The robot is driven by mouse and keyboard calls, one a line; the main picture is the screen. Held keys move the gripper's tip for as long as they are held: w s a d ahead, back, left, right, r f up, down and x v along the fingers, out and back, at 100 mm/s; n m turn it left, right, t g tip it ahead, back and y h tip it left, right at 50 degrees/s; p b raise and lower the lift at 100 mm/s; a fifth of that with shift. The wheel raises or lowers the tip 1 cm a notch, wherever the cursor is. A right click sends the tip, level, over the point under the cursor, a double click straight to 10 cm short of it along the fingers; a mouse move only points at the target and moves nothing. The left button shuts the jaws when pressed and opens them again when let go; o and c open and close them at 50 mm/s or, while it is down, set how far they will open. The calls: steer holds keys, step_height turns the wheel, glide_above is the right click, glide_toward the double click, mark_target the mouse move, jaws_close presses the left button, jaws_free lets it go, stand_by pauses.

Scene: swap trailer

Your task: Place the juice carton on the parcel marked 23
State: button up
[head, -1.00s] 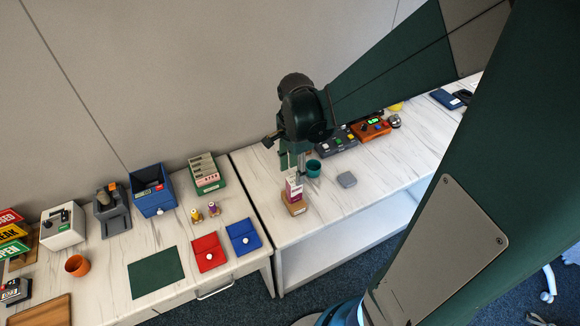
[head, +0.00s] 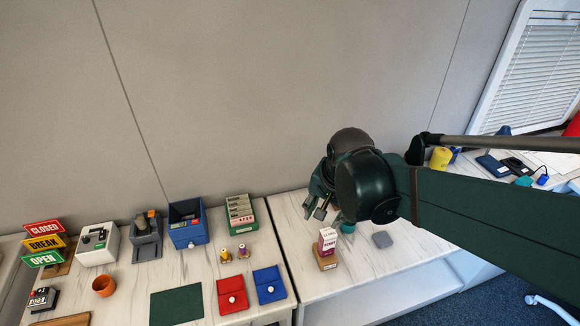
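The juice carton (head: 328,241), white and dark pink, stands upright on a small brown parcel (head: 327,263) near the left edge of the right-hand table. The number on the parcel is too small to read. My gripper (head: 316,208) is above and behind the carton, clear of it. Its two fingers are apart with nothing between them.
The left table holds a green file box (head: 241,215), a blue bin (head: 188,231) and red and blue pouches. The front of the right table is clear.

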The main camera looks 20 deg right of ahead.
steer(key=s+a+r+n+t, duration=0.3)
steer(key=s+a+r+n, duration=0.1)
steer(key=r+n, duration=0.3)
steer(key=shift+s+n+t, duration=0.4)
steer(key=shift+s+n, duration=0.5)
steer(key=shift+n, duration=0.3)
stand_by(0.6)
